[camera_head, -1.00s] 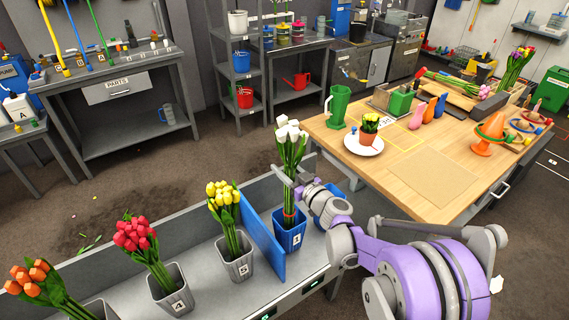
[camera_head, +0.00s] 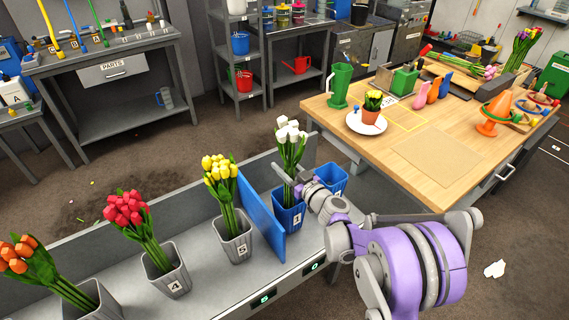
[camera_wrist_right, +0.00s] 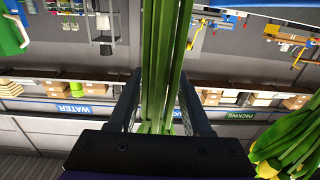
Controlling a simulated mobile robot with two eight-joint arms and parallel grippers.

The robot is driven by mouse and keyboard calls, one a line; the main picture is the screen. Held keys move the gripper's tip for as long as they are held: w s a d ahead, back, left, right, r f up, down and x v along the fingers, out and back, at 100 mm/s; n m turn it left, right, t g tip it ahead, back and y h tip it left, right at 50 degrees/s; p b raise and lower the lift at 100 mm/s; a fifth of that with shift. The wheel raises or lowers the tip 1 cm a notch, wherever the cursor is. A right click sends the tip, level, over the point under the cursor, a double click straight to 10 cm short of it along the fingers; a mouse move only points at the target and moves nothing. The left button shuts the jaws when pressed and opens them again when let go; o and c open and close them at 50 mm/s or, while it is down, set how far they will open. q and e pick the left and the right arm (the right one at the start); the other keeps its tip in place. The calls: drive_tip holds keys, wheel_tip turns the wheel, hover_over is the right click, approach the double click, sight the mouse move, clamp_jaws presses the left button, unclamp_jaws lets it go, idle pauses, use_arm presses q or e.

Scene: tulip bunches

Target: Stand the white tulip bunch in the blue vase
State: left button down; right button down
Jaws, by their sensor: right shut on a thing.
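The white tulip bunch (camera_head: 291,136) stands nearly upright with its lower stems inside the blue vase (camera_head: 290,217) marked 1. My right gripper (camera_head: 294,184) is shut on the green stems just above the vase's rim, and the arm reaches in from the right. In the right wrist view, the stems (camera_wrist_right: 163,70) run between the two fingers. The stem ends are hidden inside the vase. My left gripper is not in view.
A second blue container (camera_head: 331,179) stands close behind on the right. A blue divider (camera_head: 261,219) separates the blue vase from grey vases with yellow (camera_head: 220,168), red (camera_head: 124,208) and orange tulips. A wooden table (camera_head: 440,160) is at the right.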

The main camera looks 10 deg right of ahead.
drive_tip(key=shift+f, duration=0.35)
idle(0.3)
drive_tip(key=shift+f+b, duration=0.4)
drive_tip(key=shift+f, duration=0.1)
unclamp_jaws()
idle(0.6)
approach(294, 178)
drive_tip(key=x, duration=0.4)
drive_tip(key=shift+f+b, duration=0.1)
drive_tip(key=shift+b, duration=0.2)
drive_tip(key=shift+a, duration=0.1)
